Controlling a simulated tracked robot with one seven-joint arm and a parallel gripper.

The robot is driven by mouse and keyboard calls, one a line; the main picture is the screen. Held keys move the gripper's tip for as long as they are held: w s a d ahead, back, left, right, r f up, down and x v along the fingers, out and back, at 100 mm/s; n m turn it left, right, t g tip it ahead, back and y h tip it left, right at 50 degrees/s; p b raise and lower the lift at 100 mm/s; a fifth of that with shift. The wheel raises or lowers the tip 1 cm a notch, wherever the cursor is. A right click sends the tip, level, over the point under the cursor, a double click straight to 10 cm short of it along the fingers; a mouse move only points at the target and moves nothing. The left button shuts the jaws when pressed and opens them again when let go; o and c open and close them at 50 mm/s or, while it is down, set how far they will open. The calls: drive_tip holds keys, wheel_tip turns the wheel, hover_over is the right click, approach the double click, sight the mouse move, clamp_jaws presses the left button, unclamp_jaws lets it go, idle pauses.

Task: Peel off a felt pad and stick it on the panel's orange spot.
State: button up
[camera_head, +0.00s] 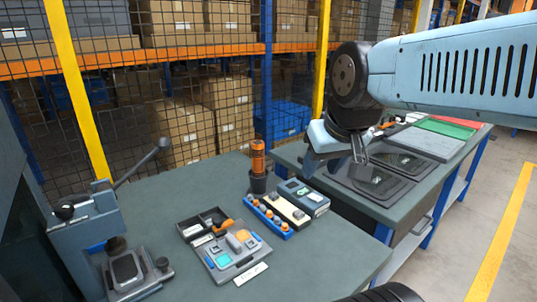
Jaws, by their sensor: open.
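My gripper (337,163) is open and hangs over the near left part of the right bench, in front of the dark panels. Two dark grey panels with raised edges, a nearer panel (372,185) and a farther panel (405,161), lie flat on that bench. My gripper and wrist cover part of them. I cannot make out an orange spot on either panel. A grey plate (229,268) on the left bench carries small orange squares and a cyan square (224,260). I cannot tell which piece, if any, is a felt pad.
The left bench (335,265) also holds a lever press (92,225), a black tray (204,222), a blue rack (268,218), a grey-blue box (303,197) and an orange-topped tool in a dark cup (258,185). A green tray (445,127) lies farther back. The left bench's front right is clear.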

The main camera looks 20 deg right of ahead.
drive_tip(key=shift+o, duration=1.3)
drive_tip(key=shift+w+r, duration=0.1)
drive_tip(key=shift+w, duration=0.35)
drive_tip(key=n+g, duration=0.4)
drive_tip(key=g, duration=0.2)
hover_over(275, 194)
wheel_tip(275, 194, down, 13)
wheel_tip(275, 194, down, 13)
drive_tip(key=shift+a+r, duration=0.1)
drive_tip(key=shift+a, duration=0.05)
clamp_jaws()
drive_tip(key=shift+r, duration=0.35)
